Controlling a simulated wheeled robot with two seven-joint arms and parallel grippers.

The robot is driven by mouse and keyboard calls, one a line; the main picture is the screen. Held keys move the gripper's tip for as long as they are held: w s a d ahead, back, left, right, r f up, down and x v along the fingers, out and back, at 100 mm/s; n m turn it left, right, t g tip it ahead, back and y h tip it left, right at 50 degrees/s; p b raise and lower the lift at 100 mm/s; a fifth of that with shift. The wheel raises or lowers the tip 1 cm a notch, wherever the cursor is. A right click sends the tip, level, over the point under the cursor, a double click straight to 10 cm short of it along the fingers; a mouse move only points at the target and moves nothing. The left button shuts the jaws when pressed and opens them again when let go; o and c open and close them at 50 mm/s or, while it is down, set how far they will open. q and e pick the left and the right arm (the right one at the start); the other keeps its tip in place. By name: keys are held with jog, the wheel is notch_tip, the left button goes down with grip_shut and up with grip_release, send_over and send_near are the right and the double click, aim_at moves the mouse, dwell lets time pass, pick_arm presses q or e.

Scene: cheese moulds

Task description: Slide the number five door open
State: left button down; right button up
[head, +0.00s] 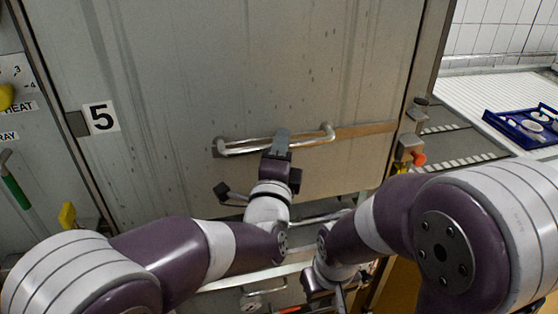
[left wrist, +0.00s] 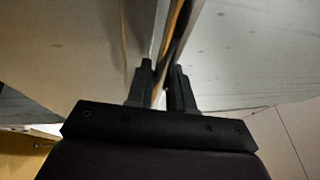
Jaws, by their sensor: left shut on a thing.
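The number five door (head: 230,70) is a large grey metal panel that fills the middle of the head view. A white plate with a black 5 (head: 101,117) sits near its left edge. A horizontal metal bar handle (head: 240,145) is fixed across the door's lower part. My left gripper (head: 281,137) is shut on the handle near its middle. In the left wrist view, the left gripper's two dark fingers (left wrist: 162,85) stand on either side of the bar. My right gripper (head: 340,297) is low in the head view, partly cut off, and its jaws are unclear.
At the left is a panel with a yellow knob (head: 6,96) and a green-handled tool (head: 15,190). At the right are a red button (head: 418,158) on a post and a blue crate (head: 520,130) on a white ribbed surface. A metal rail (head: 250,278) runs below the door.

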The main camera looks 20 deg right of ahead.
pick_arm(q)
jog(key=p, duration=1.4)
send_near(286, 8)
jog(key=x, duration=0.5)
jog(key=shift+r, duration=0.1)
jog(key=c, duration=1.1)
grip_release()
jog(key=b+v, duration=0.5)
jog(key=v, duration=0.8)
jog(key=shift+w, duration=0.1)
